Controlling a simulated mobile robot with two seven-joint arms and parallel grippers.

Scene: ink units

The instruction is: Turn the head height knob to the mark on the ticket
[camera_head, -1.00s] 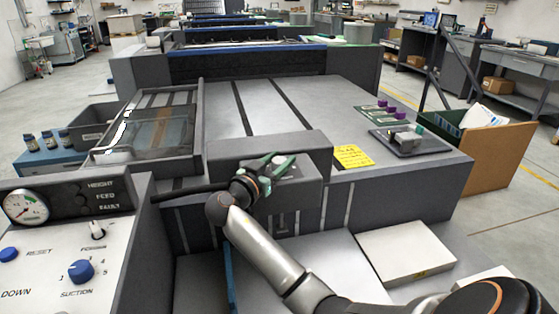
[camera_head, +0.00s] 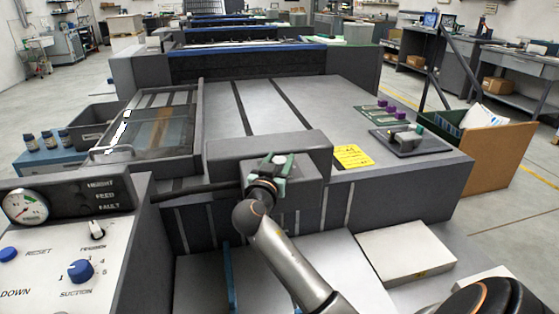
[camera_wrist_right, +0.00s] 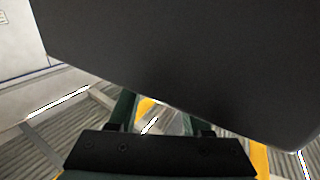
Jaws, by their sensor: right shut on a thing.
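The ticket (camera_head: 353,156) is a yellow sheet with dark writing, too small to read, on the grey machine to the right of the raised head block (camera_head: 222,152). My right gripper (camera_head: 275,162) is at the front of this block. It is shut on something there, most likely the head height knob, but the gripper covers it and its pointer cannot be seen. In the right wrist view the dark green fingers (camera_wrist_right: 160,112) reach under a large dark surface that hides their tips. My left gripper is not in view.
At the left is a control panel with a gauge (camera_head: 25,206) and a blue suction knob (camera_head: 80,271). A white slab (camera_head: 405,252) lies in front of the machine.

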